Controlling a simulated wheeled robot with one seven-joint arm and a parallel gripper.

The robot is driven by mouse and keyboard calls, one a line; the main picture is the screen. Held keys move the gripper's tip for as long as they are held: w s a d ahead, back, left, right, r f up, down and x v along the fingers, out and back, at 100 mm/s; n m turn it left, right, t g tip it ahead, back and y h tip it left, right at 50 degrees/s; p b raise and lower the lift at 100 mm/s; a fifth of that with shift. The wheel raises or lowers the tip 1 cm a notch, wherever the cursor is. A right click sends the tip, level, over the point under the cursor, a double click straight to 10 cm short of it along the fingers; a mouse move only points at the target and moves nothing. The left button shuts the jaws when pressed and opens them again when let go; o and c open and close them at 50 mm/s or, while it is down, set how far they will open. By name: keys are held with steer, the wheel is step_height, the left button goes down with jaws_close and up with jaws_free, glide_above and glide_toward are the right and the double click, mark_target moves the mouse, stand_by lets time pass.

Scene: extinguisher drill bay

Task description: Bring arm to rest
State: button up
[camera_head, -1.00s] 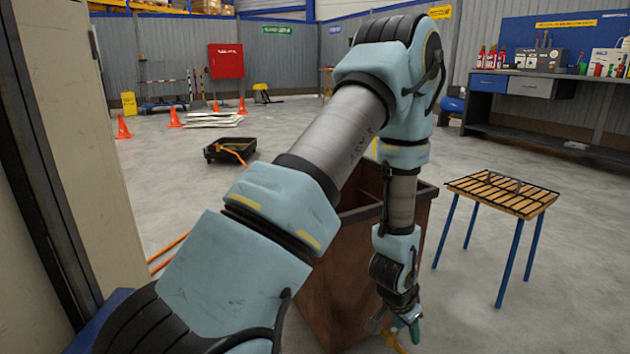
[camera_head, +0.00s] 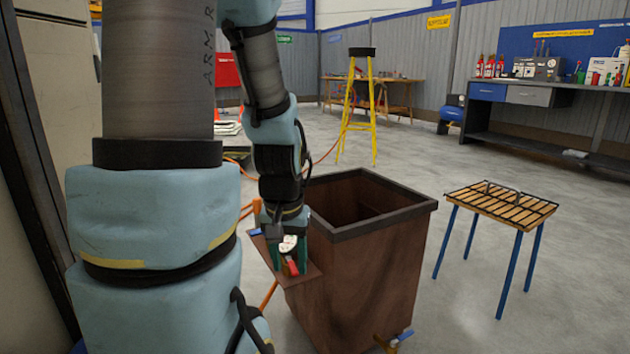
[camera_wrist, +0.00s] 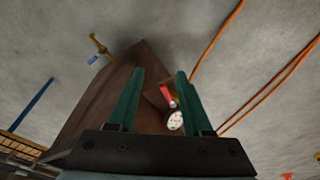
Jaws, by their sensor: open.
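My gripper (camera_head: 289,268) points down at the left side of a brown open-topped bin (camera_head: 385,260). Its two green fingers are open and apart, and the wrist view shows them too (camera_wrist: 160,72). A small white-and-red item (camera_head: 289,246) shows between the fingers in the head view, by a small brown shelf (camera_head: 312,272) on the bin's side. In the wrist view this item (camera_wrist: 174,120) lies near the right finger; I cannot tell whether they touch. The arm hides part of the bin's left side.
A brass tap with a blue handle (camera_head: 393,341) sits low on the bin. A slatted table with blue legs (camera_head: 502,207) stands right. Behind are a yellow stool (camera_head: 360,105) and a workbench (camera_head: 545,90). Orange hose (camera_wrist: 250,100) runs along the floor. A cabinet stands close left.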

step_height(320, 180, up, 40)
steer(key=s+a+p, duration=0.1)
steer(key=p, duration=3.7)
steer(key=shift+s+a+f+n, duration=0.2)
steer(key=shift+s+a+n, duration=0.1)
steer(key=shift+a+n, duration=0.1)
